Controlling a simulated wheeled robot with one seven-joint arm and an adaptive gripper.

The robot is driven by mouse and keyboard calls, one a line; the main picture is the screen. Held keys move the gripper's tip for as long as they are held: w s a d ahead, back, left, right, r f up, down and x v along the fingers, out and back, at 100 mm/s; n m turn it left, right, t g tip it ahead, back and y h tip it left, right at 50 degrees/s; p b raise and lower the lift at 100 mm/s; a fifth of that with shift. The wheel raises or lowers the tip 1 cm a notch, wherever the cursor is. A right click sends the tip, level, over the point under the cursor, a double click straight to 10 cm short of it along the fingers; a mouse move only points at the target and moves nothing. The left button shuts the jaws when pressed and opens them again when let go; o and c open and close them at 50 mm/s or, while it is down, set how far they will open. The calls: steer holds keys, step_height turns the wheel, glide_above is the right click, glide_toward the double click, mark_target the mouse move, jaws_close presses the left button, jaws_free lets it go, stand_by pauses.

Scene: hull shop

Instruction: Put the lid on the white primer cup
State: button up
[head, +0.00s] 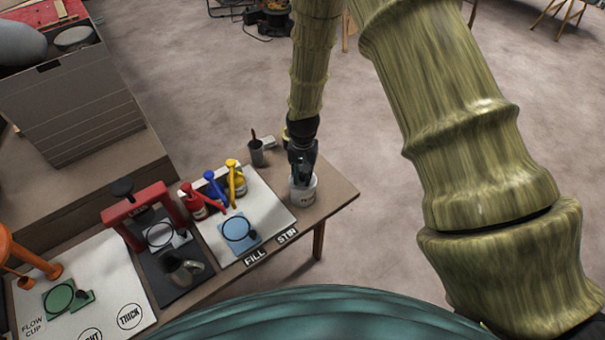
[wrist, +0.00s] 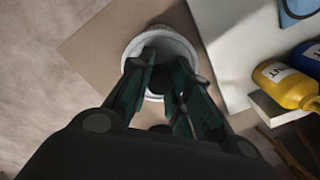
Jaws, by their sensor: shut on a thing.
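The white primer cup (head: 302,195) stands upright near the right end of the bench, with dark lettering on its side. My gripper (head: 302,172) points down right over its mouth. In the wrist view the cup's pale round rim (wrist: 133,48) surrounds the fingertips. My gripper (wrist: 161,80) is shut on a small dark piece at the centre of the round top, which looks like the knob of the lid. The fingers hide most of the lid, so I cannot tell whether it touches the rim all round.
Red, blue and yellow bottles (head: 237,179) stand left of the cup, by a white board (head: 270,203) with a blue pad. A dark pot (head: 256,153) with a tool in it stands behind. The bench's right edge is close to the cup; bare benchtop (head: 335,190) lies right of it.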

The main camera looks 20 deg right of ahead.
stand_by(0.9)
steer(key=o, duration=1.3)
steer(key=shift+r+p, duration=2.6)
steer(key=shift+r, duration=0.9)
steer(key=shift+c, duration=0.2)
jaws_close()
